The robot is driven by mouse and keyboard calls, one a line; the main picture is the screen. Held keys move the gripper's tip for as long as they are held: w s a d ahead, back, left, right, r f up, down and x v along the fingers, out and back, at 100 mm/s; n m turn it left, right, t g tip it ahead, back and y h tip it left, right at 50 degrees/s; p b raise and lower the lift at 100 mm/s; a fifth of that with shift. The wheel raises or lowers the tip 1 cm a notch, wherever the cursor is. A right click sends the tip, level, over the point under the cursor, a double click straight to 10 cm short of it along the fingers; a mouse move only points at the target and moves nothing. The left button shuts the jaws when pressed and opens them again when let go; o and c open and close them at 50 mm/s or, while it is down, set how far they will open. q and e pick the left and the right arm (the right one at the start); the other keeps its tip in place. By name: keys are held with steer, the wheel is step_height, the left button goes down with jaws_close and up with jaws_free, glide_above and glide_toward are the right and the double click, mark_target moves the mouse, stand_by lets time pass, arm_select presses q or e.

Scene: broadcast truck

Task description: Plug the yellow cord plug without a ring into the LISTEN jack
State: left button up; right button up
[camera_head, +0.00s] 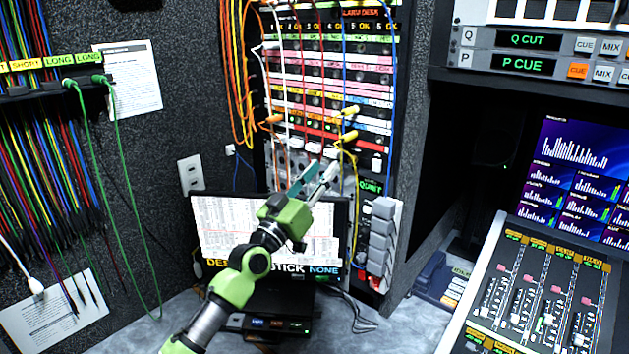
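Two yellow plugs show on the right part of the patch panel (312,84): an upper yellow plug (350,110) and a lower yellow plug (348,136). A yellow cord hangs in a loop below them. The picture is too small to tell which plug has a ring. I cannot read a LISTEN label; a green QUIET label (369,187) shows at the panel's lower right. My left gripper (317,172) is in front of the panel's lower part, below and left of the yellow plugs. Its two fingers are apart, with nothing clearly between them. My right gripper is out of view.
A monitor (215,240) stands behind my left arm. White, red, orange and blue cords hang across the panel. A row of grey blocks (380,240) juts out at its lower right. A mixing console (530,300) fills the lower right. Cords hang on the left wall.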

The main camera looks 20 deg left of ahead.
arm_select(q)
steer(key=shift+v, duration=1.3)
